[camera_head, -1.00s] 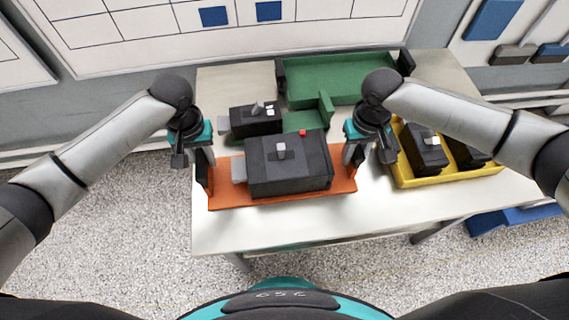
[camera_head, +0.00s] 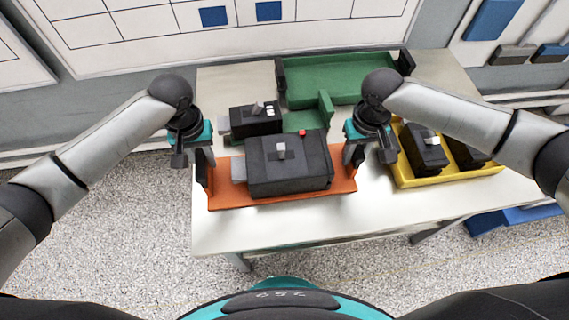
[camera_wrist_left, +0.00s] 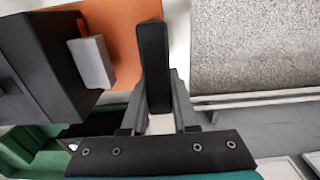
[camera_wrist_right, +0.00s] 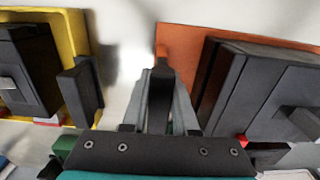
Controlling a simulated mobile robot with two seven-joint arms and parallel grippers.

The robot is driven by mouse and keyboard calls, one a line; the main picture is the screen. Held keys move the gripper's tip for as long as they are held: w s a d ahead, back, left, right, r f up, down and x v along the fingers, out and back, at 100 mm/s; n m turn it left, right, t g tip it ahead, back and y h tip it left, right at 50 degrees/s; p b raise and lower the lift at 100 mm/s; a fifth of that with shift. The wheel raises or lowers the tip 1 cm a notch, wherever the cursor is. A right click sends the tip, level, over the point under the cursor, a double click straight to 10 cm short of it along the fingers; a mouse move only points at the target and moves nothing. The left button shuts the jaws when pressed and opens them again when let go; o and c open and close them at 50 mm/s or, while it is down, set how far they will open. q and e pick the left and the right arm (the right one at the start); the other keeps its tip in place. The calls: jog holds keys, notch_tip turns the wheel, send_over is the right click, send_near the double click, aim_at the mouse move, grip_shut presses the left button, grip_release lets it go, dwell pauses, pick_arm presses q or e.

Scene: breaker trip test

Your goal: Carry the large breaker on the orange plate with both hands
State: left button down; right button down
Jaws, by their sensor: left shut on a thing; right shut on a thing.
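The large breaker (camera_head: 290,167) is a dark grey box with a light grey toggle and a red button on top. It sits on the orange plate (camera_head: 225,198) at the front of the table. My left gripper (camera_head: 205,172) is shut on the black handle (camera_wrist_left: 153,65) at the plate's left end. My right gripper (camera_head: 352,160) is shut on the handle at the right end, which also shows in the right wrist view (camera_wrist_right: 162,80). The breaker (camera_wrist_right: 270,90) lies between both grippers. Whether the plate touches the table cannot be told.
A green tray (camera_head: 335,98) stands at the back, with a smaller dark breaker (camera_head: 256,121) on a green fixture in front of it. A yellow tray (camera_head: 440,180) with dark breakers stands close to the right of my right gripper. The table's front strip (camera_head: 300,228) is clear.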

aim_at(200, 151)
pick_arm(q)
jog(key=shift+w+r, duration=0.15)
pick_arm(e)
jog(key=shift+w+r, duration=0.15)
pick_arm(q)
jog(key=shift+r, duration=0.2)
pick_arm(e)
jog(key=shift+r, duration=0.2)
